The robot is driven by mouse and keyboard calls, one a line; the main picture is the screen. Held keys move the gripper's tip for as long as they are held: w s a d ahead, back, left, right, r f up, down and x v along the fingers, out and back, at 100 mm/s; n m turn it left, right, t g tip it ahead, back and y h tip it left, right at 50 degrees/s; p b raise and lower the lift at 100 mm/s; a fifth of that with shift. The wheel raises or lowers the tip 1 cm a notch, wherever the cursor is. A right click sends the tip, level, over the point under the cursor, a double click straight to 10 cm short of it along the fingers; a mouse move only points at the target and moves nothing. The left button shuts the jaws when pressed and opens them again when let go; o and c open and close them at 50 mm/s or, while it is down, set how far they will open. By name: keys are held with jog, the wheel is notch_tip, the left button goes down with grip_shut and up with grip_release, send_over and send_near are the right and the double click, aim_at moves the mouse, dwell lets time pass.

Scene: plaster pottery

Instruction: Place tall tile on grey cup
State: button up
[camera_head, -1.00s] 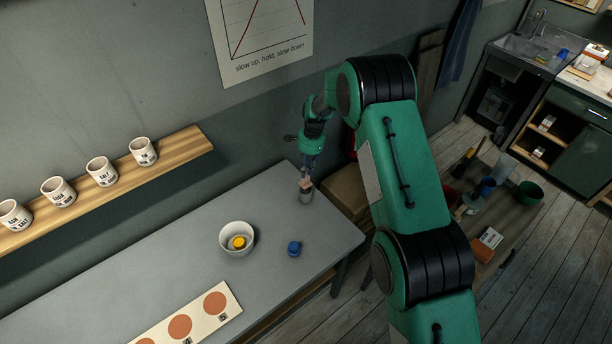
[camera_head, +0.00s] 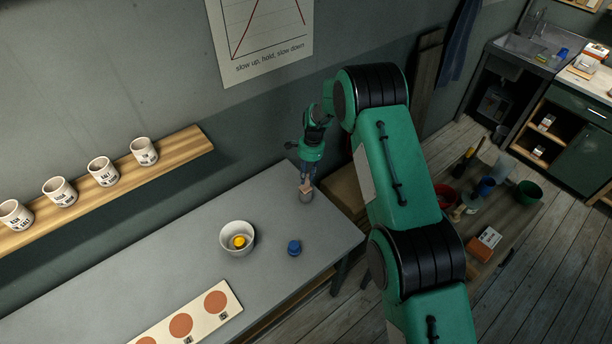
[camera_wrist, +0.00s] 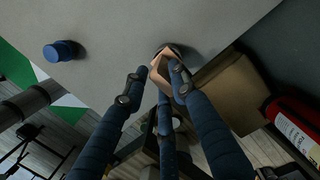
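A small pinkish-tan tile (camera_head: 306,187) is at the mouth of the grey cup (camera_head: 306,198), near the far right corner of the grey table. The tile also shows in the wrist view (camera_wrist: 160,70), tilted, with the dark-rimmed cup (camera_wrist: 180,50) mostly hidden behind it. My gripper (camera_head: 307,177) points down just above the tile. In the wrist view its blue fingers (camera_wrist: 158,75) are spread around the tile. A small gap shows at the left fingertip, and the right fingertip overlaps the tile's edge. How the tile meets the cup is hidden.
A blue cylinder (camera_head: 294,248) and a white bowl (camera_head: 226,248) with a yellow piece stand on the table. A board with brown circles (camera_head: 181,324) lies nearer. A wall shelf (camera_head: 180,155) holds several cups. A cardboard box (camera_wrist: 230,90) is beside the table.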

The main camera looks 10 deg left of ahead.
jog(key=shift+r, duration=0.15)
jog(key=r, duration=0.4)
jog(key=d+r+b, duration=0.1)
jog(key=r, duration=0.3)
jog(key=w+r+b, duration=0.1)
jog(key=r, duration=0.3)
jog(key=shift+d, duration=0.2)
dwell(0.9)
